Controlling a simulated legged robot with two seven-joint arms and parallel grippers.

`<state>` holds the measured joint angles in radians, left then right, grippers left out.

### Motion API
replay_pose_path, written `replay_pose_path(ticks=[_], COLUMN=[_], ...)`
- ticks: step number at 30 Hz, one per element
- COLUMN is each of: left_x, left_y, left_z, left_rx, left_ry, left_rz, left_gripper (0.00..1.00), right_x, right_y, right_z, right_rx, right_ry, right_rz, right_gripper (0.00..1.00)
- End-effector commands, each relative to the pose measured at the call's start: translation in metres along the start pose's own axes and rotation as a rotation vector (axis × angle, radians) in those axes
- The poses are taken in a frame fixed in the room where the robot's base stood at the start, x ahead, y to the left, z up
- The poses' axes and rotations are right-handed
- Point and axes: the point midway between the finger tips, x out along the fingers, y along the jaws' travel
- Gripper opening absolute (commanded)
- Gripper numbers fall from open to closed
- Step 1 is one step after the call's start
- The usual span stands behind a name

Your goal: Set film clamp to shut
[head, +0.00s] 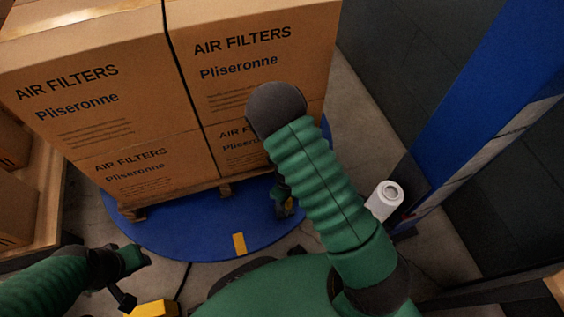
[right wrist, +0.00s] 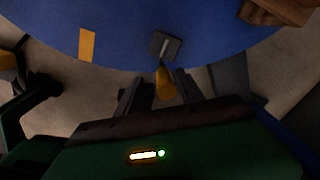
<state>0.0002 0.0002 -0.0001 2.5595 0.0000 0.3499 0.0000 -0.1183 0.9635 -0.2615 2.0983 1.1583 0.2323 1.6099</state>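The film clamp shows in the right wrist view as a small dark grey plate (right wrist: 164,46) with a yellow lever (right wrist: 165,84), at the near edge of the blue turntable. The lever points toward my right gripper (right wrist: 163,92). Its two dark fingers stand apart, one on each side of the lever's end; I cannot tell whether either touches it. In the head view my right arm largely hides this gripper and the clamp, low beside the pallet load. My left gripper (head: 122,292) is at the lower left, away from the clamp; its fingers are unclear.
Boxed air filters (head: 125,95) are stacked on a wooden pallet on the blue turntable (head: 185,238), which has a yellow mark (head: 239,243). More boxes (head: 15,205) stand at left.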

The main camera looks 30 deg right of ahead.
Motion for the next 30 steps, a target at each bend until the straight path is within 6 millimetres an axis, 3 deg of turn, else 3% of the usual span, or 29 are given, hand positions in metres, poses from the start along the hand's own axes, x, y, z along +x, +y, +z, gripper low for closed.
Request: replay_pose_path(ticks=[1,16,21,25,30], left_x=[-0.019,-0.101,-0.123,-0.137,-0.144], left_y=[0.000,0.000,0.000,0.000,0.000], left_z=[-0.004,-0.024,-0.029,-0.032,-0.034], left_rx=[0.000,0.000,0.000,0.000,0.000], left_ry=[0.000,0.000,-0.001,0.000,0.000], left_rz=[0.000,0.000,0.000,0.000,0.000], left_gripper=[0.36,0.36,0.36,0.36,0.36], right_x=[-0.023,-0.142,-0.180,-0.204,-0.218], right_y=[-0.001,0.000,0.009,0.014,0.018], right_z=[0.001,0.001,0.003,0.003,0.004], right_rx=[-0.001,-0.003,-0.189,-0.314,-0.407], right_ry=[-0.001,-0.001,-0.018,-0.029,-0.037], right_rz=[-0.001,0.001,0.020,0.027,0.032], right_gripper=[0.45,0.45,0.45,0.45,0.45])
